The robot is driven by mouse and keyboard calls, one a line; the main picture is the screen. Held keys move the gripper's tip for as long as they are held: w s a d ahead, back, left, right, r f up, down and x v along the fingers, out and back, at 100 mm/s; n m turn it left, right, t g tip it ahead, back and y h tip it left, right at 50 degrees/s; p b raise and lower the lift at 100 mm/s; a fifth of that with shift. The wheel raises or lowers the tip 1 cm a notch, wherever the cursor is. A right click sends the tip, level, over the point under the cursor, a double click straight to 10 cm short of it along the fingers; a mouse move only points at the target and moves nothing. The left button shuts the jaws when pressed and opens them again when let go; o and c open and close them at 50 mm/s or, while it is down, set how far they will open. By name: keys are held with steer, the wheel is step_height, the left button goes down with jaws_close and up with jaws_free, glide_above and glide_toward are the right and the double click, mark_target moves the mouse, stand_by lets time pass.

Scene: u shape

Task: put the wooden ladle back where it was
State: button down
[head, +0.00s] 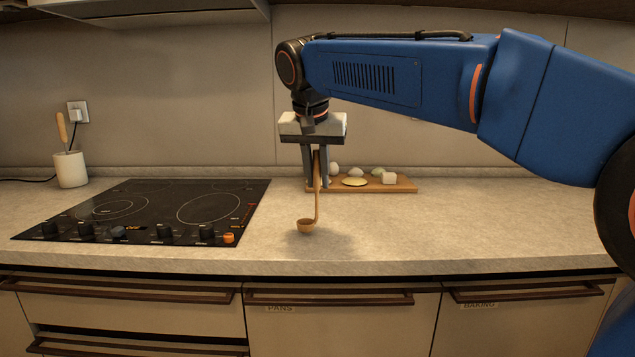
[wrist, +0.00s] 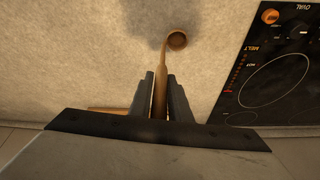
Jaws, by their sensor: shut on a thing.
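The wooden ladle (head: 317,205) hangs upright, bowl down, with its handle between the fingers of my gripper (head: 315,184). Its small round bowl (head: 306,225) is low over the counter in front of the cutting board; I cannot tell whether it touches. In the wrist view the ladle (wrist: 162,75) runs out from between the fingertips of my gripper (wrist: 160,78), its bowl pointing away. My gripper is shut on the handle. A white utensil crock (head: 71,170) stands at the far left of the counter with another wooden-handled utensil (head: 62,128) in it.
A black cooktop (head: 150,208) with knobs along its front lies between the crock and my gripper. A wooden board (head: 404,186) with several pale food pieces lies behind the ladle. The counter to the right (head: 500,220) is clear. A back wall closes the rear.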

steer(key=shift+f, duration=0.75)
steer(key=c, duration=1.6)
jaws_free()
steer(key=shift+c, duration=0.2)
steer(key=v, duration=1.2)
steer(key=shift+s, duration=0.1)
